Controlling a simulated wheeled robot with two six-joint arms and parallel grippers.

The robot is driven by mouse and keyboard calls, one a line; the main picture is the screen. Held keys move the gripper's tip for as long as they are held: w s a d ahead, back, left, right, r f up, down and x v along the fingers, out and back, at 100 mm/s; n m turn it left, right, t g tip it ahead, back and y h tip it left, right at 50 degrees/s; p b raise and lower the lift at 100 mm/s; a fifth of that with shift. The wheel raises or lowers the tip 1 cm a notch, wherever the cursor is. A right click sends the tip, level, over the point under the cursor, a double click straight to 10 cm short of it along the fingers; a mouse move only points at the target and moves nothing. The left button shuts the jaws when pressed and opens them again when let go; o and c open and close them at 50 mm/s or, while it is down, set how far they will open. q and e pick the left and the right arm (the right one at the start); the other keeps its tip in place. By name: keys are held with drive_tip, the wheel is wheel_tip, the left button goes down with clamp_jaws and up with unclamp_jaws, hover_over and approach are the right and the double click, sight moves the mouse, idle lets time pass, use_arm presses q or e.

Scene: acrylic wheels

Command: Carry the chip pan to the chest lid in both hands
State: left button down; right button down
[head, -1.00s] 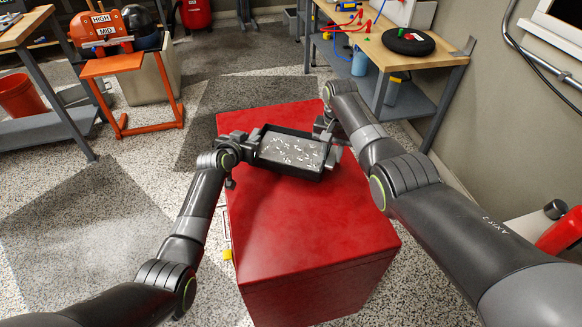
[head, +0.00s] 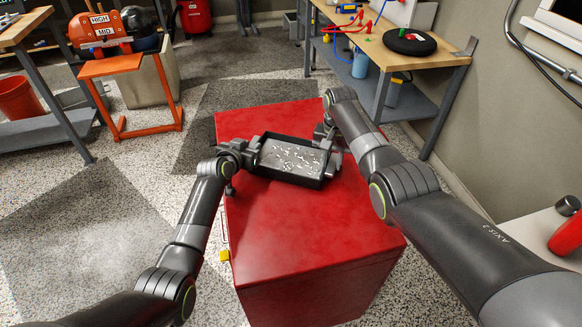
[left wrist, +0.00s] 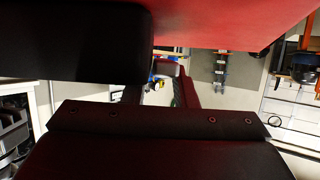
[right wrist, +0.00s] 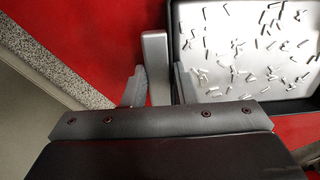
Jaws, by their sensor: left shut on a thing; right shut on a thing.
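The chip pan (head: 291,162) is a black-rimmed shallow tray with a pale floor, strewn with several metal chips. It is over the far half of the red chest lid (head: 300,225); I cannot tell whether it touches the lid. My left gripper (head: 254,153) is shut on the pan's left side. My right gripper (head: 330,142) is shut at the pan's right side. In the right wrist view the pan (right wrist: 255,50) shows at the right, with a grey handle (right wrist: 156,65) between the fingers (right wrist: 155,90).
A workbench (head: 440,62) with a black disc (head: 408,41) stands at the back right. An orange machine stand (head: 110,68) is at the back left. The near half of the red lid is clear. Speckled floor is free left of the chest.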

use_arm(q)
drive_tip(key=c, duration=1.2)
unclamp_jaws()
use_arm(e)
drive_tip(key=c, duration=1.2)
unclamp_jaws()
use_arm(q)
drive_tip(key=shift+o, duration=0.2)
drive_tip(key=shift+s, duration=0.15)
use_arm(e)
drive_tip(key=shift+o, duration=0.2)
use_arm(q)
drive_tip(key=v, duration=1.1)
drive_tip(key=shift+s+a+r, duration=0.1)
drive_tip(key=shift+s, duration=0.35)
use_arm(e)
drive_tip(key=shift+r, duration=0.35)
wheel_tip(320, 180, up, 11)
drive_tip(key=shift+r, duration=0.15)
use_arm(q)
drive_tip(key=shift+r, duration=0.1)
drive_tip(key=v, duration=0.9)
